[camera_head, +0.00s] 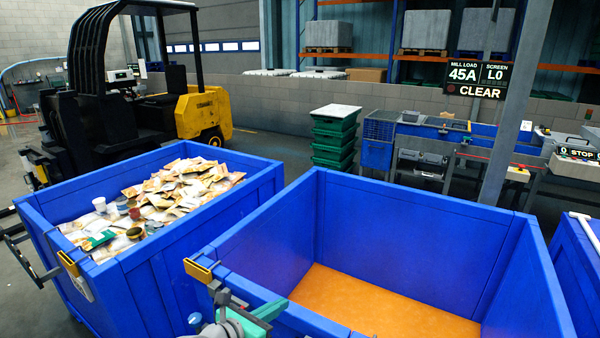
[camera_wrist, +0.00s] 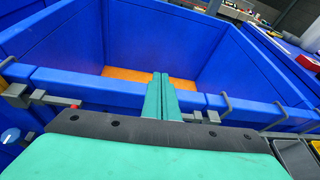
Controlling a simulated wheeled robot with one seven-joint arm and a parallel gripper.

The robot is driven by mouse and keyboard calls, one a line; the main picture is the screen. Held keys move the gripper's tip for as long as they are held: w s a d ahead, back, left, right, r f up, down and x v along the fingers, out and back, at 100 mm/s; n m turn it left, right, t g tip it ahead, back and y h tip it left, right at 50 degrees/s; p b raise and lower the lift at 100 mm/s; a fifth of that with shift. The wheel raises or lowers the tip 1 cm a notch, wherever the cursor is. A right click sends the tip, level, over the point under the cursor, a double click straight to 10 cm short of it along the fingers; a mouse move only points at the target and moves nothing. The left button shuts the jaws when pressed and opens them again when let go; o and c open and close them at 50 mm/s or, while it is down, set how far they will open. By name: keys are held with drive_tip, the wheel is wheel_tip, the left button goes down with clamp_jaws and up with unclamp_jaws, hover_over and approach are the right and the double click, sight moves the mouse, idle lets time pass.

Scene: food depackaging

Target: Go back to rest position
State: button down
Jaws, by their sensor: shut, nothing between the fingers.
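My gripper (camera_wrist: 162,97) shows in the wrist view as two green fingers pressed together, with nothing between them. It points over the near rim of a large blue bin (camera_wrist: 82,83) with an orange floor (camera_wrist: 128,75). In the head view part of my gripper's green body (camera_head: 268,310) shows at the bottom, by the near left rim of the same blue bin (camera_head: 400,232). The fingertips are hard to make out there. The bin's orange floor looks bare.
A second blue bin (camera_head: 150,272) at the left is heaped with food packets (camera_head: 185,187) and a few cans. Another blue bin edge (camera_head: 578,262) stands at the right. Behind are a yellow forklift (camera_head: 205,112), stacked green crates (camera_head: 335,140) and a workbench. A grey post (camera_head: 508,110) rises behind the bin.

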drive_tip(key=s+d+f+n+h, duration=0.2)
drive_tip(key=s+d+h, duration=0.4)
drive_tip(key=s+d, duration=0.45)
drive_tip(key=s+d+r+n+t+h, duration=0.1)
drive_tip(key=s+d+n+t, duration=0.2)
drive_tip(key=s+n, duration=0.2)
drive_tip(key=s+d+r+n+t, duration=0.1)
drive_tip(key=s+d+n+t, duration=0.2)
drive_tip(key=s+n, duration=0.15)
drive_tip(key=s+a+f+n+y, duration=0.3)
drive_tip(key=s+f+n+y, duration=0.1)
drive_tip(key=s+n, duration=0.4)
drive_tip(key=s+a+f+n+g+y, duration=0.1)
drive_tip(key=s+a+f+n+y, duration=0.2)
drive_tip(key=n, duration=0.9)
drive_tip(key=s+a+f+n+g+y, duration=0.1)
drive_tip(key=s+a+f+n+y, duration=0.2)
drive_tip(key=s+f+n+y, duration=0.4)
drive_tip(key=s+n+y, duration=0.1)
drive_tip(key=s+n, duration=0.2)
drive_tip(key=s, duration=0.2)
drive_tip(key=shift+s+a, duration=0.3)
drive_tip(key=shift+a, duration=0.1)
